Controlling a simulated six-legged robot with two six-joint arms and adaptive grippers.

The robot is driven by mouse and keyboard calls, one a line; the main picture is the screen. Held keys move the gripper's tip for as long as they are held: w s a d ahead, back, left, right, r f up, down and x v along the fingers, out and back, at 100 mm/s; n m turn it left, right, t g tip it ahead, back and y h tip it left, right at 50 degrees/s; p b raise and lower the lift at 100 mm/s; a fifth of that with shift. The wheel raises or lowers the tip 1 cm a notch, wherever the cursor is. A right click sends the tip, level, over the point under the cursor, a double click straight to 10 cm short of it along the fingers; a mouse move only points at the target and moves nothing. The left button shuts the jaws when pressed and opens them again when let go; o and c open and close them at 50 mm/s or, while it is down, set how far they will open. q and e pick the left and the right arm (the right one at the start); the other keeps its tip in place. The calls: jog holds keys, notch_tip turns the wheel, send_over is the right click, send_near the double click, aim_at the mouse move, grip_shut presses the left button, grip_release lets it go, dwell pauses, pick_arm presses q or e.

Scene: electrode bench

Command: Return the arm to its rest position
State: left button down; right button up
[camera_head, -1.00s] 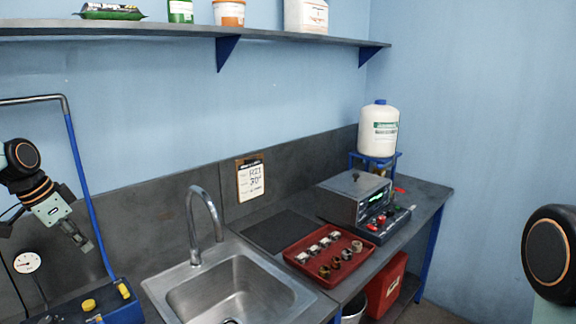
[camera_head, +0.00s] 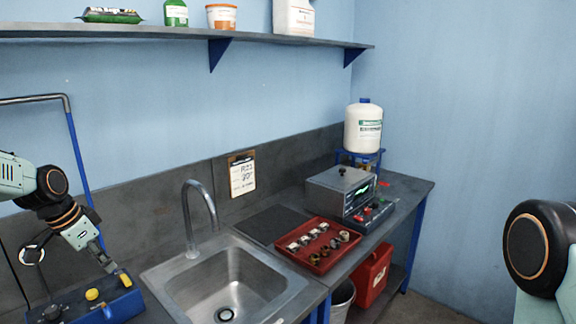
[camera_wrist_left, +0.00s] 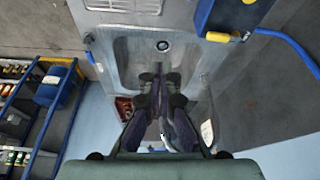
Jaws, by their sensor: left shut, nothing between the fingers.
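My left gripper (camera_head: 108,264) is at the left of the head view, pointing down and to the right, above the blue box with yellow knobs (camera_head: 122,303). It is shut and empty. In the left wrist view my left gripper (camera_wrist_left: 160,80) shows with its dark fingers together, in front of the sink (camera_wrist_left: 125,50). My right gripper is not in view; only a rounded joint of my right arm (camera_head: 532,250) shows at the right edge.
The steel sink (camera_head: 228,285) and its faucet stand right of the blue box. A shelf (camera_head: 180,32) runs above.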

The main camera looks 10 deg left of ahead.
pick_arm(q)
jog(key=s+d+f+n+g, duration=0.1)
jog(key=s+d+f, duration=0.2)
jog(key=d+f, duration=0.45)
jog(key=s+d+f+n, duration=0.1)
jog(key=s+d+f, duration=0.2)
jog(key=d+f, duration=0.45)
jog(key=s+d+f+n+g, duration=0.1)
jog(key=s+d+f, duration=0.35)
jog(key=s, duration=0.35)
jog(key=s+d+f+n+g, duration=0.1)
jog(key=s+d+f, duration=0.35)
jog(key=s, duration=0.45)
jog(key=s+d+n+y, duration=0.1)
jog(key=s+n+y, duration=0.1)
jog(key=s, duration=1)
notch_tip(320, 180, down, 26)
jog(key=b, duration=2.5)
jog(key=shift+w+d+r+b, duration=0.15)
jog(key=shift+w+d+b, duration=0.05)
jog(key=shift+w+b, duration=0.2)
pick_arm(e)
notch_tip(320, 180, down, 26)
jog(key=w, duration=0.1)
